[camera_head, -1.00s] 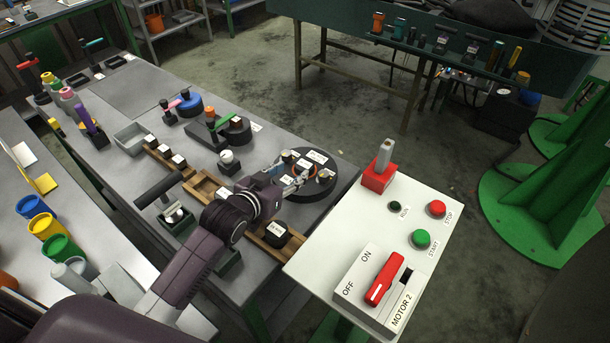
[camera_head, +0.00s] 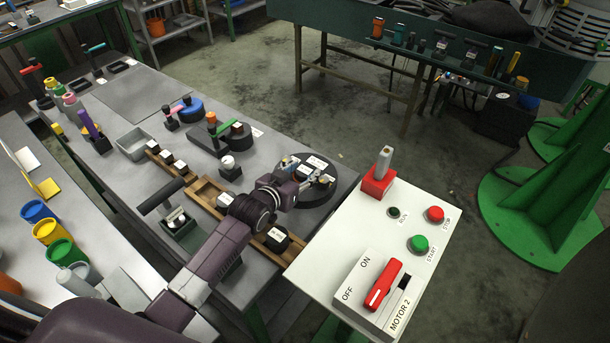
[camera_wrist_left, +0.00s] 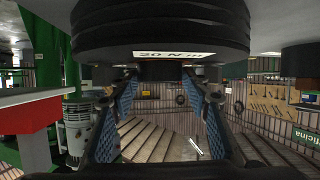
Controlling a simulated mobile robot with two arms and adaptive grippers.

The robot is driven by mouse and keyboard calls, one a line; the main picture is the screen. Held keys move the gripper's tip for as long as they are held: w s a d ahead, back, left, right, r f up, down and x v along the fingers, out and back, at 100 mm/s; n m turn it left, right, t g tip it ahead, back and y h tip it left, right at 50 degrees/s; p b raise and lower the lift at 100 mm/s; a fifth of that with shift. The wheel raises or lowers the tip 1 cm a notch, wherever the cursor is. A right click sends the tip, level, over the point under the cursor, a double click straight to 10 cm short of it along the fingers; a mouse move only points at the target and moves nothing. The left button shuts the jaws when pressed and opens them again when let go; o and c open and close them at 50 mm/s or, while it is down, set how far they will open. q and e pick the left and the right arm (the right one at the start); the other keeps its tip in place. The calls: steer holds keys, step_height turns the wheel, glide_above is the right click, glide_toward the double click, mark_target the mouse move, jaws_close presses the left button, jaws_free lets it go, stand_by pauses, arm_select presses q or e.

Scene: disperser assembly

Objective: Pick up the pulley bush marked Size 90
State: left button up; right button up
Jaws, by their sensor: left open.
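My left gripper (camera_head: 296,172) is open over the round black disc (camera_head: 311,200) at the table's right end. Its blue-padded fingers stand apart in the left wrist view (camera_wrist_left: 160,115), with nothing between them. A dark ribbed round body (camera_wrist_left: 160,25) with a "20 N m" label fills the top of that view. A black labelled piece (camera_head: 278,238) sits in the wooden holder in front of the disc. Several smaller black labelled pieces (camera_head: 180,166) stand in a row farther left. The labels are too small to read in the head view, so I cannot tell which is Size 90. My right gripper is not in view.
A white control panel (camera_head: 340,240) with a red switch and buttons stands close to the right of the disc. A grey mat (camera_head: 130,92) farther back is bare.

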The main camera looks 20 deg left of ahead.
arm_select(q)
steer(key=shift+c, duration=0.6)
jaws_close()
steer(key=shift+r, duration=0.15)
steer(key=shift+w+r, duration=0.1)
